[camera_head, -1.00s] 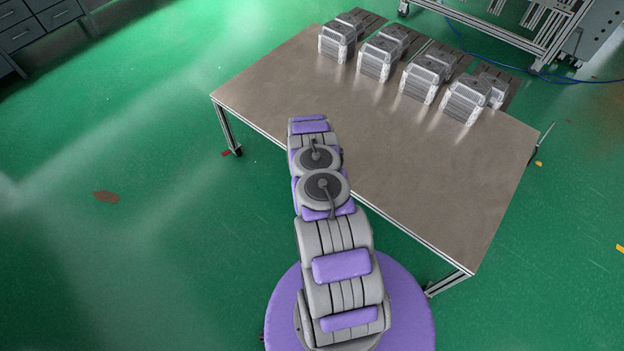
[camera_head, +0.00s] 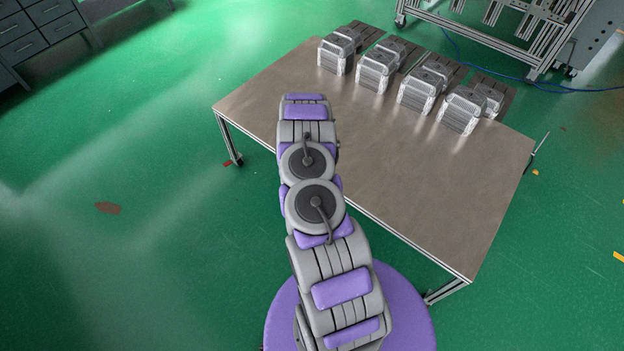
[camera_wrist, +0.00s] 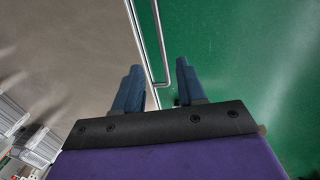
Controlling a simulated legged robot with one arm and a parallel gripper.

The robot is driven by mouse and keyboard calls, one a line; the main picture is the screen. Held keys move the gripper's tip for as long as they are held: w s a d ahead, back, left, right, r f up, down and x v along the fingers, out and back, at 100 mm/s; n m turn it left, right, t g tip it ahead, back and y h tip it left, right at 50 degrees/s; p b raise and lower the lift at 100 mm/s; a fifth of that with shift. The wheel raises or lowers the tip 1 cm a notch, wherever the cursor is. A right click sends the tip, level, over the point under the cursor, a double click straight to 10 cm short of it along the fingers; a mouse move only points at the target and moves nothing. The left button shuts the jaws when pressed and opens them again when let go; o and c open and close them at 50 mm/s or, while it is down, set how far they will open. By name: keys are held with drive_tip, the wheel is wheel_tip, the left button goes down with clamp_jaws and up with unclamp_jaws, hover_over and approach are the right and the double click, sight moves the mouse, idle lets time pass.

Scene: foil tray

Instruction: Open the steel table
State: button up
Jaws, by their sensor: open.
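The steel table (camera_head: 400,190) has a flat brown-grey top and metal legs, and stands in front of me. In the wrist view its top (camera_wrist: 85,45) fills the left side, with a thin metal edge. A slim metal bar handle (camera_wrist: 158,30) runs along that edge and bends back at its near end. My gripper (camera_wrist: 158,65) is open, with one dark blue finger over the table side and the other over the floor side. The near end of the handle appears between the fingers; I cannot tell whether they touch. In the head view my arm hides the gripper.
A metal frame (camera_head: 500,40) with blue cables stands behind. Grey drawers (camera_head: 35,35) are at the far left.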

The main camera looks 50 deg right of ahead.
drive_tip(key=w+a+r, duration=0.2)
drive_tip(key=a+r, duration=0.3)
drive_tip(key=r, duration=0.3)
drive_tip(key=w+a+r, duration=0.2)
drive_tip(key=a+r, duration=0.3)
drive_tip(key=r, duration=0.4)
drive_tip(key=s+a+r+y, duration=0.1)
drive_tip(key=s+a+r, duration=0.3)
drive_tip(key=a+r, duration=1.05)
drive_tip(key=s+a+r+g, duration=0.1)
drive_tip(key=s+a+r, duration=0.7)
drive_tip(key=s+r, duration=0.45)
drive_tip(key=s+a+r, duration=0.2)
drive_tip(key=s+a, duration=0.1)
drive_tip(key=s, duration=0.5)
drive_tip(key=s+a+r+g+y, duration=0.1)
drive_tip(key=s+a+r, duration=0.2)
drive_tip(key=s, duration=0.6)
drive_tip(key=shift+s+a+m, duration=0.2)
drive_tip(key=shift+m, duration=0.2)
